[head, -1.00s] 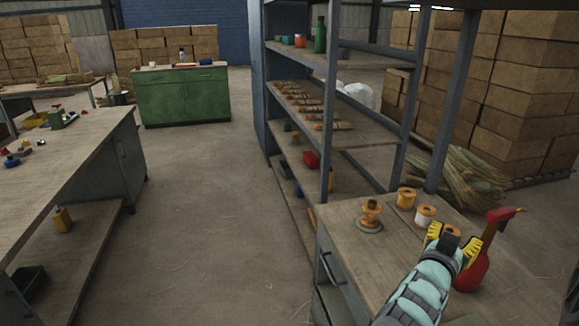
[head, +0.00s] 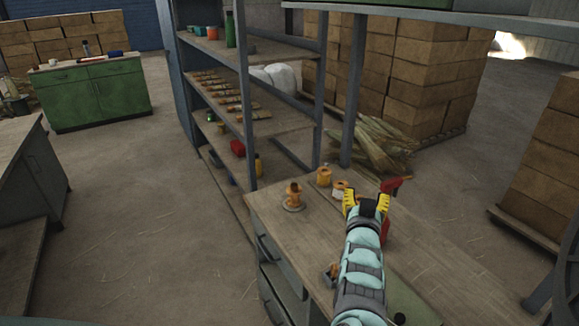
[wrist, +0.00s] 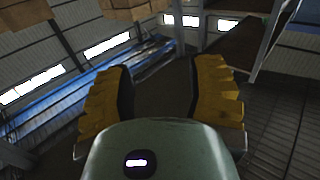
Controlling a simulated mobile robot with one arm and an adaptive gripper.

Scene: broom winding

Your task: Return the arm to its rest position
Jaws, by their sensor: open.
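My gripper (head: 367,200) is at the end of my raised arm, over the workbench (head: 440,255) in the head view. Its yellow fingers are spread apart. In the wrist view my gripper (wrist: 160,95) is open with nothing between the fingers, facing the hall's wall, windows and roof. Behind it in the head view, a red tool (head: 391,187) is partly hidden by the gripper and arm.
On the bench are an orange spool on a stand (head: 293,197), an orange spool (head: 323,177) and a partly hidden white spool (head: 339,189). A metal shelf (head: 245,70) stands behind the bench. The floor (head: 140,220) at left is clear.

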